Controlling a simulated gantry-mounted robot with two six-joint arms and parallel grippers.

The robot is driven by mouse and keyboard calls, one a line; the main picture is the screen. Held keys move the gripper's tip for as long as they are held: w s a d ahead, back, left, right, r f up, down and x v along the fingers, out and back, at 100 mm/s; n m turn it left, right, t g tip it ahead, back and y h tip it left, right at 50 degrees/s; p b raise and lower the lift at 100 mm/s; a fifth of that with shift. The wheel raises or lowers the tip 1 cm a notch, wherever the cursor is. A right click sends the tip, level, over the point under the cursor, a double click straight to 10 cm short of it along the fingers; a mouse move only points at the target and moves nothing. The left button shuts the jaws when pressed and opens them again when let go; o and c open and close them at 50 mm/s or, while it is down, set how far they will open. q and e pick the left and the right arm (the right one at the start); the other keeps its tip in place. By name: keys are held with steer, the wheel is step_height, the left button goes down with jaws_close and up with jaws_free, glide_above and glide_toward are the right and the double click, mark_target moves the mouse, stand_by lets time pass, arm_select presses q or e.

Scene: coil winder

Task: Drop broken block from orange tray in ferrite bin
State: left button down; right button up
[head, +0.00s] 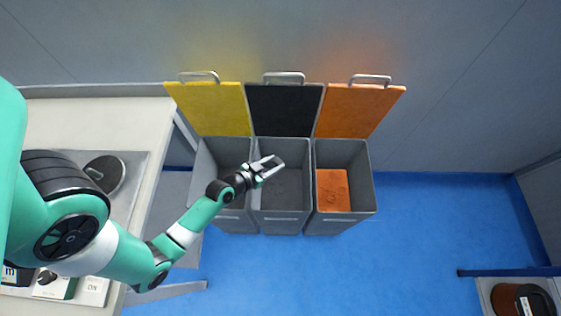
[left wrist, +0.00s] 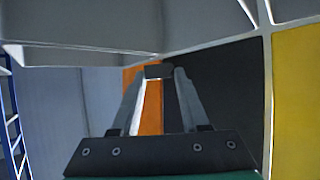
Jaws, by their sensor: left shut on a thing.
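My left gripper (head: 270,167) is over the open middle bin (head: 283,223), the one with the black lid. In the left wrist view its two fingers (left wrist: 158,85) are shut on a small dark grey block (left wrist: 158,71) at their tips. Whether the block is broken cannot be made out. No label shows which bin is the ferrite bin. No orange tray can be made out for certain. My right gripper is not in view.
The middle bin stands between a bin with a yellow lid (head: 210,108) and one with an orange lid (head: 358,109). All lids are open. The orange-lidded bin holds a flat orange piece (head: 333,190). A light bench (head: 95,122) stands left; blue floor (head: 430,220) is clear.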

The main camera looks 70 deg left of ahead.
arm_select(q)
step_height(320, 180, down, 5)
steer(key=b, duration=0.3)
steer(key=shift+r+b, duration=0.15)
steer(key=shift+b, duration=0.2)
steer(key=shift+c, duration=1.6)
jaws_free()
steer(key=p+v, duration=0.1)
steer(key=v, duration=1)
steer(key=shift+s+r, duration=0.2)
steer(key=shift+d, duration=0.15)
